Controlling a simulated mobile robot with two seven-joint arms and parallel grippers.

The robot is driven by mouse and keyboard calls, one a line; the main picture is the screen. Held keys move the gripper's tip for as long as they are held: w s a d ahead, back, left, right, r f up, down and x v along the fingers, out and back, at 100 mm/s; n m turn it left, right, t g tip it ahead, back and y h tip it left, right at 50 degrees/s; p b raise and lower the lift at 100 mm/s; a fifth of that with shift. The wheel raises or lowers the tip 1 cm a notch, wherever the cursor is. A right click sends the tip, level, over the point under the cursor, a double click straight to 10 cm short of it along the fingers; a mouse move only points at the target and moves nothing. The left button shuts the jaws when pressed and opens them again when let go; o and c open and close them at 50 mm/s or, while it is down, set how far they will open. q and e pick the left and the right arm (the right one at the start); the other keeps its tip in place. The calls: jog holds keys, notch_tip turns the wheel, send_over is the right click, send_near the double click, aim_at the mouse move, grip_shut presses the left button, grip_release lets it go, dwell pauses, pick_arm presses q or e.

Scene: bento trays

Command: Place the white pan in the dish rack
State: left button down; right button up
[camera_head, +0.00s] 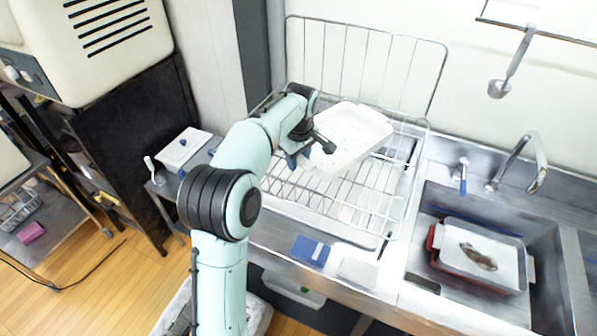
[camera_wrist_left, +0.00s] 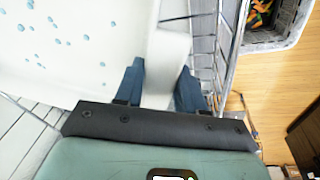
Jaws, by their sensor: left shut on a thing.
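The white pan (camera_head: 352,132) is a shallow rectangular dish with small specks on its inner face. My left gripper (camera_head: 318,152) is shut on its left edge. The pan is over the wire dish rack (camera_head: 375,208), and I cannot tell whether it touches the wires. In the left wrist view the pan (camera_wrist_left: 75,45) fills the upper left, dotted with blue drops. The two dark blue fingers of the left gripper (camera_wrist_left: 160,85) are on either side of the pan's edge. My right gripper is not in view.
The sink (camera_head: 430,255) at the right holds a red tray (camera_head: 437,262) with another pan (camera_head: 512,250) in it. A faucet (camera_head: 538,175) stands behind it. A blue sponge (camera_head: 309,250) and a pale block (camera_head: 357,271) lie before the rack. A ladle (camera_head: 503,85) hangs on the wall.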

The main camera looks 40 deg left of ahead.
pick_arm(q)
jog(key=shift+s+f, duration=0.1)
jog(key=shift+f, duration=0.6)
notch_tip(320, 180, down, 4)
jog(key=shift+b, duration=0.35)
jog(key=c, duration=0.7)
grip_release()
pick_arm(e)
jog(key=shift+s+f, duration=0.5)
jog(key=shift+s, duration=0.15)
pick_arm(q)
jog(key=shift+r, duration=0.1)
jog(key=r, duration=0.3)
jog(key=d+r, duration=0.1)
jog(key=r, duration=0.3)
jog(key=s+r+p, duration=0.1)
jog(key=r, duration=0.3)
jog(key=shift+s+d, duration=0.1)
jog(key=shift+d, duration=0.15)
jog(key=shift+s+r, duration=0.15)
jog(key=shift+r, duration=0.2)
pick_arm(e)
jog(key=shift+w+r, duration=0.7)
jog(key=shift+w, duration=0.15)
